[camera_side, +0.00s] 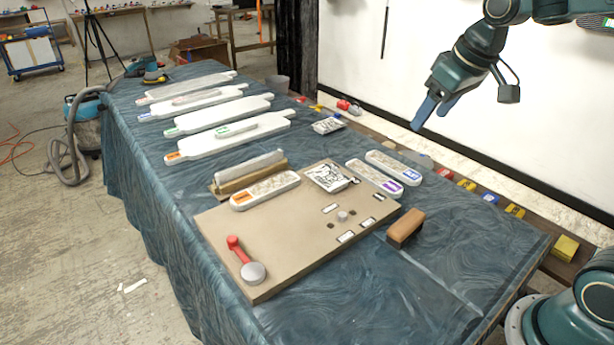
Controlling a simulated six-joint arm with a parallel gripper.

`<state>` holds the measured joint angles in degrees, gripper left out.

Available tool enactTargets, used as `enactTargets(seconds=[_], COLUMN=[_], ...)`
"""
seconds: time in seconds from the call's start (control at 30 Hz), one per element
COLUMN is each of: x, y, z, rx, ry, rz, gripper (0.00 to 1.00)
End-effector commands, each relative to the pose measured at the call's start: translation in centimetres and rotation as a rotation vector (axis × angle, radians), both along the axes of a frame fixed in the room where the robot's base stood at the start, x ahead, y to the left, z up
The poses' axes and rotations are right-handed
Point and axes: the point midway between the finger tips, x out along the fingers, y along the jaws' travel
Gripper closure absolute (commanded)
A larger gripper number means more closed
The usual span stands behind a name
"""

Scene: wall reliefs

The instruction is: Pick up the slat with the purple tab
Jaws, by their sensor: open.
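The slat with the purple tab (369,174) is a pale, long, round-ended piece with a grainy, relief-like face. It lies on the blue cloth at the right of the brown board, its purple tab at the near end. A similar slat with a blue tab (386,161) lies just to its right, close and roughly parallel. Another with an orange tab (270,189) lies on the board's far left part. My gripper (430,119) has blue fingers, apart and empty. It hangs high at the upper right, well clear of the slats.
Several white boards (225,140) lie at the far left. A patterned packet (328,125) lies behind the slats. The cloth's near right is clear.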

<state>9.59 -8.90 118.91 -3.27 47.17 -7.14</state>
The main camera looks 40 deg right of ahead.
Motion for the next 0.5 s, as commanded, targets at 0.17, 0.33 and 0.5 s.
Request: enactTargets(seconds=[0.17, 0.33, 0.5], x=[4.2, 7.8, 11.2], y=[-2.1, -4.2, -6.5], z=[-1.5, -3.4, -5.8], rx=[-0.001, 0.0, 0.003], ry=[0.024, 0.044, 0.062], rz=[-0.002, -0.002, -0.002], gripper=[0.36, 0.36, 0.36])
